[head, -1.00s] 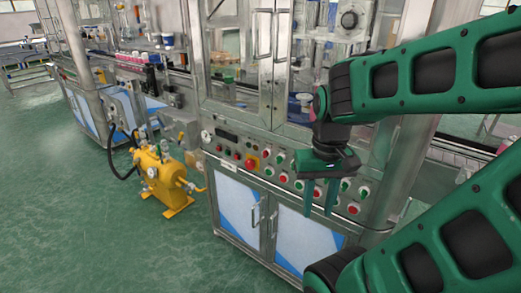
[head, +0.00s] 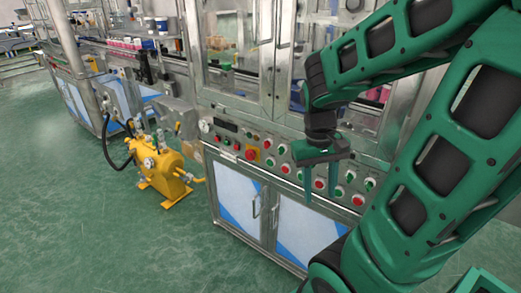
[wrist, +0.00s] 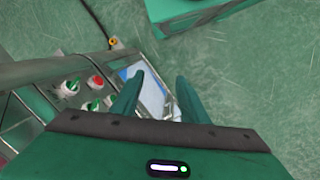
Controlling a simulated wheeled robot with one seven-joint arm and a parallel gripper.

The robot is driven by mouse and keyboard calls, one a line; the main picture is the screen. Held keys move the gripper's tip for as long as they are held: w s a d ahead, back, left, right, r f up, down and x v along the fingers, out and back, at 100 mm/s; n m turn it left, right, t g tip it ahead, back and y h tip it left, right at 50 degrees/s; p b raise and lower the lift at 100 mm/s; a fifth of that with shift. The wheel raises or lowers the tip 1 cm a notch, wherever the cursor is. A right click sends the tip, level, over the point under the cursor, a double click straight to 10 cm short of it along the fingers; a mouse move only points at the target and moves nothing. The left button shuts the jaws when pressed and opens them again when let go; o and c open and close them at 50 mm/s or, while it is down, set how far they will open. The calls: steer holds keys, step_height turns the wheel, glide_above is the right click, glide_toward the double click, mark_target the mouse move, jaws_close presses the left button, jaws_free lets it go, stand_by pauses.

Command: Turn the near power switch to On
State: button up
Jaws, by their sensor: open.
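The control panel (head: 222,140) runs along the front of the steel machine, with rows of red buttons and green-and-white rotary switches. Green rotary switches (head: 370,184) show at its right end, just right of my gripper. I cannot tell which one is the near power switch, or read its setting. My gripper (head: 320,194) hangs fingers-down in front of the panel, open and empty. In the wrist view the open fingers (wrist: 160,82) point past the panel, apart from the knobs. A green knob (wrist: 70,88) and a red button (wrist: 96,82) lie left of them.
Cabinet doors with handles (head: 239,191) are below the panel, and glazed steel doors (head: 236,60) above it. A yellow tank (head: 160,166) with a black hose stands on the floor at left. The green floor in front of the machine is clear.

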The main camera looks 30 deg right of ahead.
steer(key=w+d+f+n+g+h, duration=0.25)
steer(key=w+f+h, duration=0.25)
steer(key=w+f, duration=0.3)
steer(key=n+t+h, duration=1)
steer(key=n+h, duration=0.1)
steer(key=n, duration=0.2)
glide_toward(266, 145)
steer(key=shift+m, duration=0.25)
steer(key=x, duration=0.8)
steer(key=shift+w+f, duration=0.15)
steer(key=shift+f, duration=0.1)
